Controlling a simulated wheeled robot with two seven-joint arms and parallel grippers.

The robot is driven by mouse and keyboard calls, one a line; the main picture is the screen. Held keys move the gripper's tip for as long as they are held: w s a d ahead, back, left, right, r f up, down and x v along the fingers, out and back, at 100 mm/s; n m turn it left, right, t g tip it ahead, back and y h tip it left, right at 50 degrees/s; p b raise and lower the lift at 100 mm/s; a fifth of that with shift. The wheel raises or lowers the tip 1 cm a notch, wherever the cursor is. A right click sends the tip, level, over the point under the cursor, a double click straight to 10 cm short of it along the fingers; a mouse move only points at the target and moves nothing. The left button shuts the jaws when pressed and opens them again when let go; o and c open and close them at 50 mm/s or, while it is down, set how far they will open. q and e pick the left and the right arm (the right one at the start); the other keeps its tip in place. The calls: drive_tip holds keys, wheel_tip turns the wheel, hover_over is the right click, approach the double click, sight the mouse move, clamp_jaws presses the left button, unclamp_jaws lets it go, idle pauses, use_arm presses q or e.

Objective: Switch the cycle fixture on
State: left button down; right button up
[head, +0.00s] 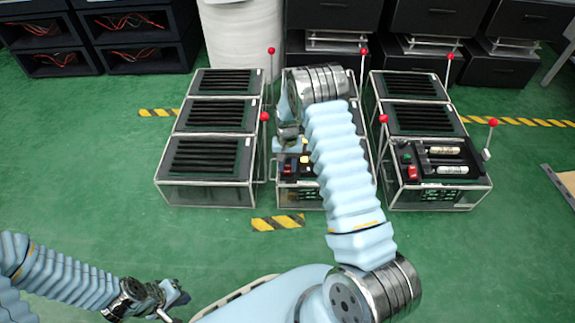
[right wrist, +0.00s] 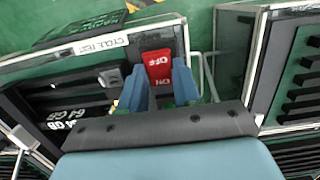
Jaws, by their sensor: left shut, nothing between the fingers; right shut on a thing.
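The cycle fixture (right wrist: 65,62) carries a label (right wrist: 97,47) that reads like "CYCLE TEST" in the right wrist view. Its red switch (right wrist: 158,65), marked OFF and ON, sits between the blue fingers of my right gripper (right wrist: 160,92), which is shut on it. Which way the switch is tipped I cannot tell. In the head view my right arm reaches over the middle column of fixtures and hides much of it; the fingertips are hard to make out there. My left gripper (head: 175,298) is shut and empty, low over the floor at the lower left.
Fixture columns stand left (head: 205,182) and right (head: 440,185), with upright red-knobbed levers (head: 265,117) beside them. A neighbouring fixture (right wrist: 290,70) is close by in the right wrist view. Green floor (head: 90,180) is free at left. Black cabinets (head: 145,55) stand behind.

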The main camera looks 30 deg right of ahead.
idle(0.3)
drive_tip(key=o, duration=1.1)
drive_tip(key=shift+c, duration=0.2)
wheel_tip(320, 180, up, 14)
drive_tip(key=w+p, duration=0.1)
drive_tip(key=p, duration=0.1)
drive_tip(key=shift+w+d+f, duration=0.15)
drive_tip(key=shift+d, duration=0.25)
